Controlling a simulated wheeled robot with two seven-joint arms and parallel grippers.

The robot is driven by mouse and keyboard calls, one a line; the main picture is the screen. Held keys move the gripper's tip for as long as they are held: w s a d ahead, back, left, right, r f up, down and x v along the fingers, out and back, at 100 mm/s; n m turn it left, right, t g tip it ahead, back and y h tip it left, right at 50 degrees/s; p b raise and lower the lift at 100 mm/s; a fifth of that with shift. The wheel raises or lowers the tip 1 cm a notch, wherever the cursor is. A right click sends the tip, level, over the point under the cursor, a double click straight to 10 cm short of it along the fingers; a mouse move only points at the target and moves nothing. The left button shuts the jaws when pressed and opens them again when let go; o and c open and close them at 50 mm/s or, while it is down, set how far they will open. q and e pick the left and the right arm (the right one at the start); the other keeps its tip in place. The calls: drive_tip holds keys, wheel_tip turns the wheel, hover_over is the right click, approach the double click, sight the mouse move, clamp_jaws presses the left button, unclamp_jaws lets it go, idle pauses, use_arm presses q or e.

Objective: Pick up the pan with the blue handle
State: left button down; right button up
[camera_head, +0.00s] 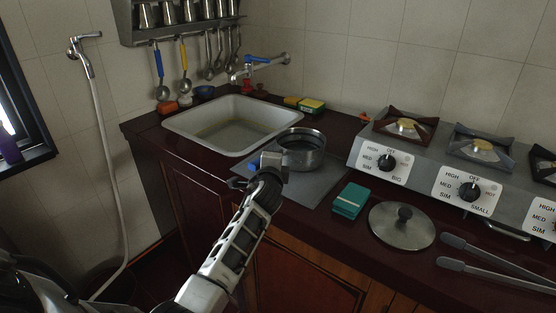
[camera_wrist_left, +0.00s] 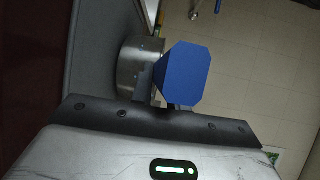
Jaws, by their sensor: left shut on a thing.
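The pan (camera_head: 301,151) is a round metal pan on the grey mat at the sink's right front corner. Its blue handle (camera_head: 254,166) shows only as a small bit left of my left gripper (camera_head: 268,168), which hides the rest. In the left wrist view the blue handle (camera_wrist_left: 183,74) stands end-on at the jaws, with the metal pan (camera_wrist_left: 130,68) just behind it. My left gripper is shut on the handle. The pan looks upright, at or very near the mat; I cannot tell if it is clear of it. My right gripper is out of view.
The sink (camera_head: 166,124) lies behind and left of the pan. A teal box (camera_head: 350,200), a lid (camera_head: 402,226) and tongs (camera_head: 490,275) lie to the right, before the stove (camera_head: 440,178). Bare grey mat (camera_head: 322,190) shows in front of the pan. Ladles hang above the sink.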

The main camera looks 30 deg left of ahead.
use_arm(q)
wheel_tip(320, 180, up, 3)
drive_tip(key=shift+r, duration=0.1)
drive_tip(key=s+d+r+p, duration=0.1)
drive_tip(key=s+d+r, duration=0.5)
drive_tip(key=s+r, duration=0.3)
drive_tip(key=v, duration=0.3)
drive_tip(key=shift+s+a, duration=0.3)
drive_tip(key=shift+s, duration=0.05)
